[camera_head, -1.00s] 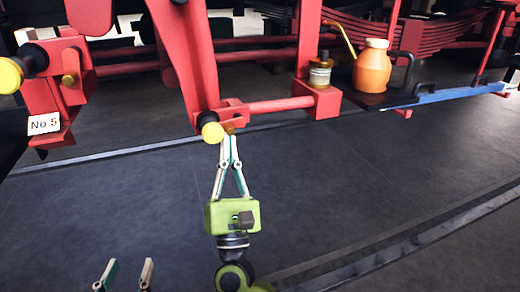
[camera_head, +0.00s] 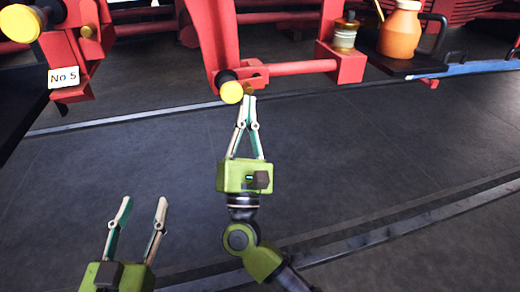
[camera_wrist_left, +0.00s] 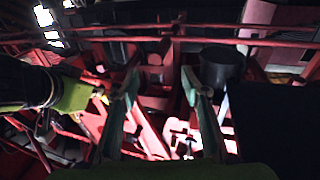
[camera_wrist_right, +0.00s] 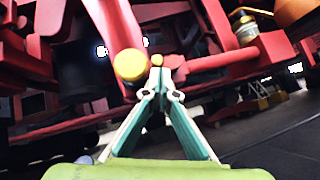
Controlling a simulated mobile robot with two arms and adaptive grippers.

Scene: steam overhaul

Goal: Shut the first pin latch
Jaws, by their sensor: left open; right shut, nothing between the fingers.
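A pin latch with a yellow-ended knob (camera_head: 231,92) and a small brass knob (camera_head: 249,87) sits at the lower end of a red hanger. My right gripper (camera_head: 250,98) is shut and empty, its tips just below the brass knob; I cannot tell whether they touch. The right wrist view shows the yellow knob (camera_wrist_right: 130,65) left of the fingertips and the brass knob (camera_wrist_right: 157,59) at them. My left gripper (camera_head: 143,200) is open and empty, low at left. A second yellow knob (camera_head: 21,23) and brass knob (camera_head: 88,31) are at upper left.
A "No 5" label (camera_head: 62,77) hangs below the left red bracket. A red bar (camera_head: 290,68) runs right from the latch to a block with a brass-topped jar (camera_head: 345,36). An orange oil can (camera_head: 400,30) stands on a dark shelf. The dark floor is clear.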

